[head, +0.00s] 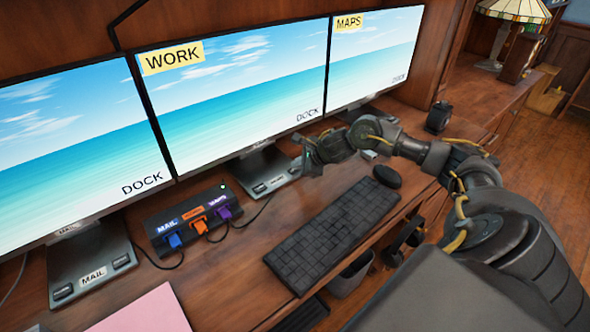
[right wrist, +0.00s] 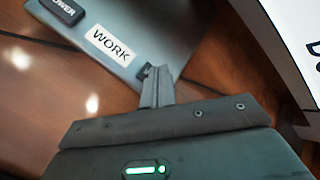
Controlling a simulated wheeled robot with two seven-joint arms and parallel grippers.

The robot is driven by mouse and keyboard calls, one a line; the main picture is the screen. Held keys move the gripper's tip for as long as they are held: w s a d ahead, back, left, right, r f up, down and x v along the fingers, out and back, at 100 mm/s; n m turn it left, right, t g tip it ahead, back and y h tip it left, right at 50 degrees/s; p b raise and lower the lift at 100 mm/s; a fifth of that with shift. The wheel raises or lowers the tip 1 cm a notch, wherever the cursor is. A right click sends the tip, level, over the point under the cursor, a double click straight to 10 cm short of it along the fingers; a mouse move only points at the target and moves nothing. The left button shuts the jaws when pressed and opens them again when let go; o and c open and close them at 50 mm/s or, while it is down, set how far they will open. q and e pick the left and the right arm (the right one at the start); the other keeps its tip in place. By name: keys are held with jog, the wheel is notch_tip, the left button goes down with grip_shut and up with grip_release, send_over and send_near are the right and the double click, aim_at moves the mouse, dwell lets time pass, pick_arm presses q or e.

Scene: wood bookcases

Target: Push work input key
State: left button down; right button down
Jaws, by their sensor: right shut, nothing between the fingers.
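The WORK monitor (head: 235,95) stands in the middle, showing a beach picture with DOCK in its corner. Its grey stand base (head: 262,165) carries a white WORK label, which also shows in the right wrist view (right wrist: 110,43). A black POWER key (right wrist: 62,10) sits at one end of the label. At the other end a small dark key (right wrist: 146,72) is partly hidden by my fingers; its lettering is unreadable. My right gripper (head: 308,160) is shut and empty, its tips at or just over this key. I cannot tell if they touch. My left gripper is out of view.
A MAIL monitor base (head: 90,255) and a black switch box (head: 190,218) with coloured plugs are at left.

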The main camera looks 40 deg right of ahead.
aim_at(297, 171)
jog(key=shift+r, duration=0.45)
jog(key=shift+r, duration=0.15)
jog(key=shift+r+p, duration=1.95)
jog(key=shift+r, duration=0.95)
